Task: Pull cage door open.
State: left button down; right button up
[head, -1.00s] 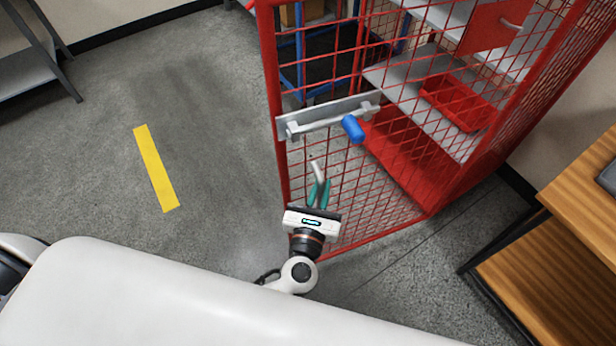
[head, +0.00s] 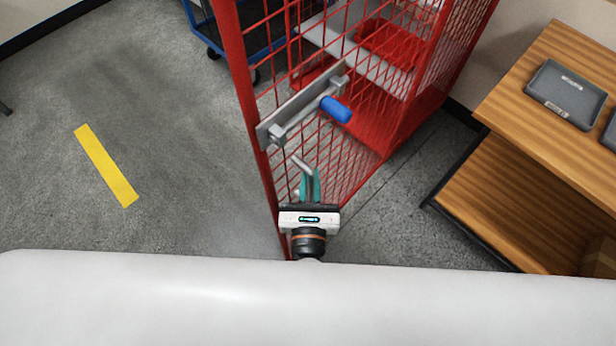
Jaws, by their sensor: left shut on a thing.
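The red mesh cage door (head: 300,140) stands in the middle of the head view, its free edge post (head: 246,110) toward the left. A grey latch plate with a bar (head: 305,103) and a blue grip (head: 336,109) is on the door. My left gripper (head: 306,178) is below the latch, close to the mesh. Its teal fingers are shut on a grey pull handle (head: 301,163); where the handle joins the door is hard to see. My right gripper is not in view.
A wooden bench (head: 530,90) with a grey tray (head: 567,93) stands at the right. A blue cart (head: 215,30) is behind the door. The floor at left, with a yellow strip (head: 106,165), is clear.

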pick_arm(q)
jog(key=c, duration=1.5)
grip_release()
jog(key=shift+o, duration=0.2)
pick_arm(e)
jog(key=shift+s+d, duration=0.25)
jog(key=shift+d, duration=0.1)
pick_arm(q)
jog(key=s+b, duration=0.2)
jog(key=s, duration=1)
jog(key=shift+d, duration=0.2)
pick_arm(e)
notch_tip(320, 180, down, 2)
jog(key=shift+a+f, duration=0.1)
